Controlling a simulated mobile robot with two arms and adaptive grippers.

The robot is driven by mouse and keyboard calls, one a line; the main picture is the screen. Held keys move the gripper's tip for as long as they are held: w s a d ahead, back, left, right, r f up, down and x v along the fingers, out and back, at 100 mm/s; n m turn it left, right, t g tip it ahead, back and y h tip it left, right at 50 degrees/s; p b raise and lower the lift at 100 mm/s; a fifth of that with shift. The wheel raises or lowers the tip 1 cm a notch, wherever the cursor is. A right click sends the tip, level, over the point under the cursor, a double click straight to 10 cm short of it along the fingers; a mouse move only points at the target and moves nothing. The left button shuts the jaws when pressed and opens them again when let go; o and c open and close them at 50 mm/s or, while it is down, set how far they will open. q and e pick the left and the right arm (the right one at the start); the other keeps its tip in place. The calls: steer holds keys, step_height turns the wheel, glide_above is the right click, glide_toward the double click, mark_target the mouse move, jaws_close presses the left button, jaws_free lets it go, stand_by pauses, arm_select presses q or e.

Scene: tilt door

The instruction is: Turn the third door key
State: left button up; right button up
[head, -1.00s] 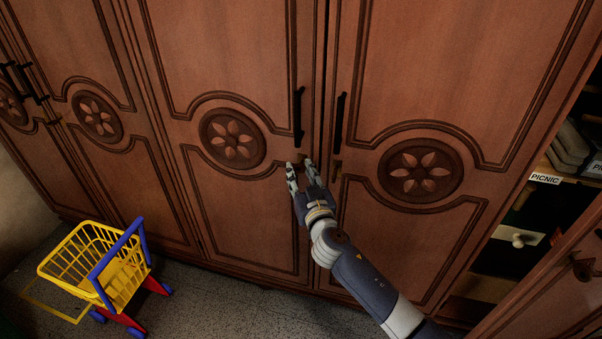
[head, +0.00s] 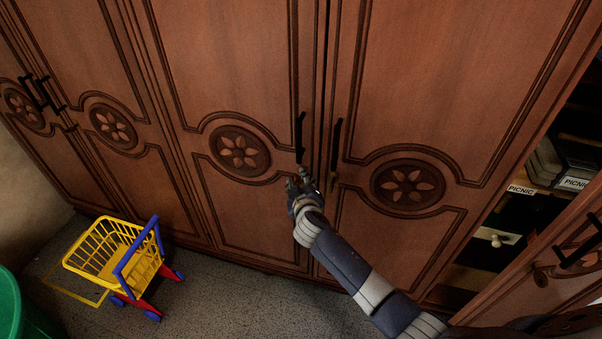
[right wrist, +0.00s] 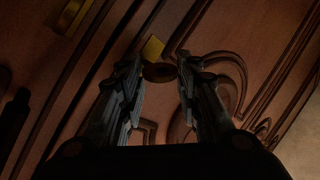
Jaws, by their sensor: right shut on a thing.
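My right gripper (head: 303,178) is at the wardrobe's middle, just below a black handle (head: 299,138), at the edge of a door left of the seam. In the right wrist view the gripper (right wrist: 160,74) has its fingers on both sides of a brown key (right wrist: 158,72) and is shut on it. A yellow lock plate (right wrist: 153,47) shows just beyond the key. In the head view the gripper hides this key. Another small key (head: 334,178) sits on the door to the right, below its handle (head: 336,142). My left gripper is not in view.
A yellow toy cart (head: 108,252) stands on the floor at lower left, near a green bin (head: 9,305). An open door (head: 550,262) and shelves with a PICNIC label (head: 521,190) are at the right. The doors around the gripper look closed.

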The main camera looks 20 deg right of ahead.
steer(key=shift+w+a+r+n+g+h+p, duration=0.15)
steer(key=shift+r+n+g+h+p, duration=0.25)
steer(key=shift+n+p, duration=0.25)
steer(key=shift+a+f+n+g+h+p, duration=0.1)
steer(key=shift+f+n+g+h+p, duration=0.05)
steer(key=shift+n+g+h+p, duration=0.5)
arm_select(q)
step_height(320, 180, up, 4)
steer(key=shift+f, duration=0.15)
arm_select(e)
steer(key=shift+w+a+f+n+g+h, duration=0.1)
steer(key=shift+n+g+h, duration=0.35)
steer(key=shift+n, duration=0.15)
steer(key=shift+w+a+f+n+g+h, duration=0.1)
steer(key=shift+n+g+h, duration=0.25)
steer(key=shift+n, duration=0.25)
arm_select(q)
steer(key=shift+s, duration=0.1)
arm_select(e)
steer(key=shift+h, duration=0.25)
steer(key=o, duration=1)
steer(key=shift+o, duration=0.2)
steer(key=shift+s, duration=0.1)
steer(key=v, duration=1.2)
